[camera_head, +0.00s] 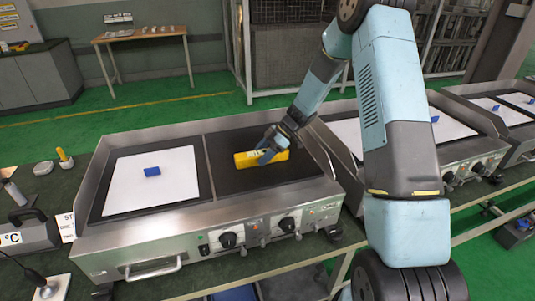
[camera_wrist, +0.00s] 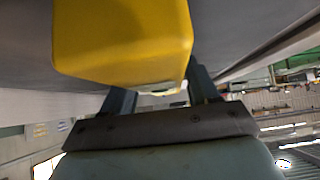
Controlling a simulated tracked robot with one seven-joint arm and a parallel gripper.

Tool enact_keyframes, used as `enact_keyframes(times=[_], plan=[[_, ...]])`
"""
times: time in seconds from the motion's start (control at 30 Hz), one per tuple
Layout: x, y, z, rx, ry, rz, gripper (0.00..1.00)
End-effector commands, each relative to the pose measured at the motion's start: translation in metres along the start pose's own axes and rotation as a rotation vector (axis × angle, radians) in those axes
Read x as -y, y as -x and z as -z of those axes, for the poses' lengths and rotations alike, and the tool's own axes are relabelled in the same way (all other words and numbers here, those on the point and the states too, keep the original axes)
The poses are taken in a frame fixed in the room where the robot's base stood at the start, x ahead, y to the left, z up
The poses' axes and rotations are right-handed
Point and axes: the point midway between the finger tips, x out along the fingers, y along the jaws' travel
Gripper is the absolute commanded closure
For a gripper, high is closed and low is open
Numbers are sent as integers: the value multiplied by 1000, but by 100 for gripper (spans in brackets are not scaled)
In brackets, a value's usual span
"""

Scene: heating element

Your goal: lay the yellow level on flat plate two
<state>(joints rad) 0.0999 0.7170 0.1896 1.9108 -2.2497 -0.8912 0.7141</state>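The yellow level (camera_head: 275,157) is a long yellow block over the dark, bare right-hand plate (camera_head: 235,184) of the nearest heating unit. My gripper (camera_head: 268,151) reaches down from the right and is shut on the level near its middle. In the wrist view the level (camera_wrist: 125,40) fills the top, between the two fingers (camera_wrist: 160,98). I cannot tell whether it touches the plate or hangs just above it. The left-hand plate (camera_head: 106,207) carries a white sheet (camera_head: 150,192) with a small blue block (camera_head: 152,171). No plate numbers are readable.
The steel unit has raised side and back walls and front knobs (camera_head: 228,240). Similar units with white sheets (camera_head: 450,130) and blue blocks stand at right, partly behind my arm. At left are a grey device (camera_head: 25,232) and a yellow-topped tool (camera_head: 63,157).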

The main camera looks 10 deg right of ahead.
Motion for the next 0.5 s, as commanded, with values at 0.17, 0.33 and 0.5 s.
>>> enact_keyframes(times=[0.17,0.33,0.5], plan=[[0,0,0,0,0,0,25],[0,0,0,0,0,-1,25],[0,7,1,1,0,-2,25]])
